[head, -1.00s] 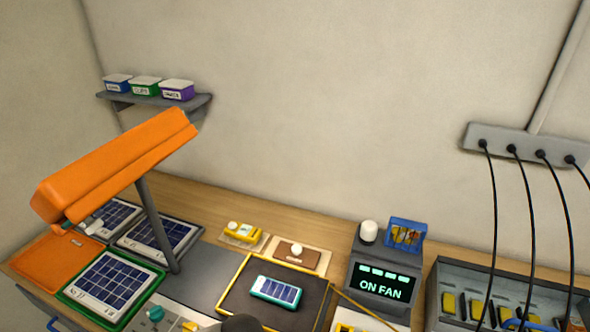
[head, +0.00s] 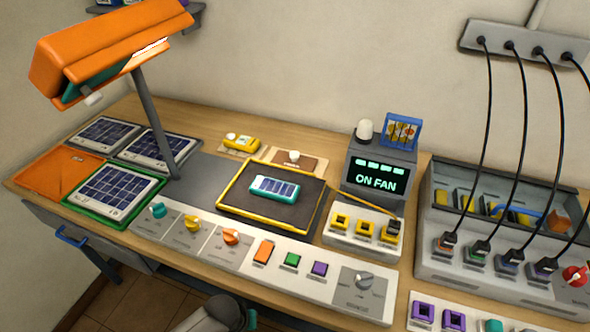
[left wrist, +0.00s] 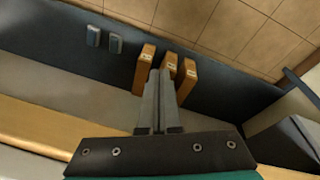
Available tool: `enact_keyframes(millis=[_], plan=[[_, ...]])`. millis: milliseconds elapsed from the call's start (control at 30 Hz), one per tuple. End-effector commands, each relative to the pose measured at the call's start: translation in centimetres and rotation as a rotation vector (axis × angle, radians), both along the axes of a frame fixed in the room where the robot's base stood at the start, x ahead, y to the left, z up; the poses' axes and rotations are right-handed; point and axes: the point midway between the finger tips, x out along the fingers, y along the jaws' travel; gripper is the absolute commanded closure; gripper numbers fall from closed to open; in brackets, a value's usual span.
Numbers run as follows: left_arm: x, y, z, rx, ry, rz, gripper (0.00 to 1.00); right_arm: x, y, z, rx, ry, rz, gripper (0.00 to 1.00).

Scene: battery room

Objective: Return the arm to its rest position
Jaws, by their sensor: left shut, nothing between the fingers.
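My left gripper (left wrist: 159,80) is shut and empty in the left wrist view. Its two grey fingers lie together and point toward the dark front of the bench. Orange-brown blocks (left wrist: 145,68) show around the fingertips; I cannot tell whether the fingers touch any. In the head view, a grey rounded part of my arm shows at the bottom edge, in front of the bench; the gripper's fingers are not visible there. My right gripper is in neither view.
The bench (head: 325,173) carries a lamp (head: 110,50), solar panels (head: 112,192), a bordered mat (head: 235,202) with a teal-edged cell, a control strip (head: 215,243), an "ON FAN" display (head: 378,180) and a cabled charging rack (head: 430,240). Tiled floor (left wrist: 210,20) lies clear in front.

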Motion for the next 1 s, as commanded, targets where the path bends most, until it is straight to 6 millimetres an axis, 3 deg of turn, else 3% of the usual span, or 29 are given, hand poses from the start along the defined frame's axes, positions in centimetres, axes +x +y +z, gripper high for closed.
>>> enact_keyframes(millis=[33, 100, 167, 300, 433, 533, 667, 1000], plan=[[-1.6, 0.9, -4.2, 0.009, 0.002, -0.008, 1.00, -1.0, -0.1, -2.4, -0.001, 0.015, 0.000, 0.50], [-3.4, 2.2, -8.0, 0.027, -0.007, -0.031, 1.00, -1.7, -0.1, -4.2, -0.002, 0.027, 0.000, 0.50], [-5.6, 3.3, -11.2, 0.044, -0.008, -0.055, 1.00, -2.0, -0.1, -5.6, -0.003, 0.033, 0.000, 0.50], [-12.1, 5.6, -18.3, 0.090, 0.007, -0.126, 1.00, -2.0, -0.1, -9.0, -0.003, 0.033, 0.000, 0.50], [-18.9, 6.9, -23.1, 0.122, 0.037, -0.199, 1.00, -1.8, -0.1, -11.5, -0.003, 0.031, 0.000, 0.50], [-23.1, 7.3, -25.3, 0.136, 0.057, -0.248, 1.00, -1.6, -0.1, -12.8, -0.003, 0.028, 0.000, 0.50], [-26.3, 7.5, -26.5, 0.145, 0.073, -0.287, 1.00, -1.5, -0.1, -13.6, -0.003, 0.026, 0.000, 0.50], [-27.1, 7.6, -26.5, 0.148, 0.076, -0.300, 1.00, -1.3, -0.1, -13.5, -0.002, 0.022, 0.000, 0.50]])
